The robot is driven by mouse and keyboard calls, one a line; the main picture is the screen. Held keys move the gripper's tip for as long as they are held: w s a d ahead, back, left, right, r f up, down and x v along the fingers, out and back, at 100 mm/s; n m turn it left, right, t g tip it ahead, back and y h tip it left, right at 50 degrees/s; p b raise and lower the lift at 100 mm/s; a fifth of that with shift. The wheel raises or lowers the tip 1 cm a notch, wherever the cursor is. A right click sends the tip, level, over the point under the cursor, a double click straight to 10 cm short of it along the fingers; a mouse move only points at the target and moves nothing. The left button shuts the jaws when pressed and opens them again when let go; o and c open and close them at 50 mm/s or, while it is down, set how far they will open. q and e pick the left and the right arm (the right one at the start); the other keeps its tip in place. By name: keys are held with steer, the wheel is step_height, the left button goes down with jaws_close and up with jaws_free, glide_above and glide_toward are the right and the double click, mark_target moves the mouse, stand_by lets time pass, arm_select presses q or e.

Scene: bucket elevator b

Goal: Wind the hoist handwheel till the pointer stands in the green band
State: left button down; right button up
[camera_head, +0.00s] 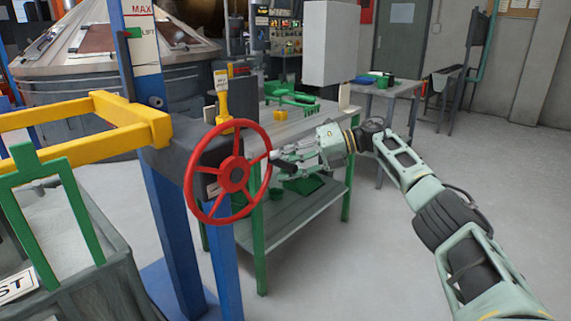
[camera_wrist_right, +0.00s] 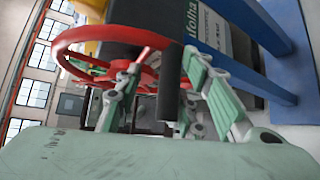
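The red handwheel (camera_head: 234,174) stands upright on a dark housing on the blue hoist post. In the right wrist view its red rim (camera_wrist_right: 85,42) crosses the upper left. A dark cylindrical grip (camera_wrist_right: 170,84) shows between my right gripper's fingers. My right gripper (camera_head: 276,160) is at the wheel's right rim. In the wrist view its fingers (camera_wrist_right: 166,66) are apart, with gaps beside the grip. A scale plate (camera_head: 143,45) marked MAX and LIFT is on the post, with a green patch (camera_head: 134,32). I cannot make out the pointer clearly. My left gripper is out of view.
A yellow upright piece (camera_head: 222,98) with a tag stands above the wheel housing. A yellow frame (camera_head: 120,112) and a grey bucket with a green handle (camera_head: 22,165) are at left. A green-legged workbench (camera_head: 308,212) stands behind the wheel. The floor at right is clear.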

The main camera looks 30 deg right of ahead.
steer(key=shift+f, duration=0.1)
stand_by(0.3)
steer(key=v, duration=1.2)
steer(key=shift+a, duration=0.1)
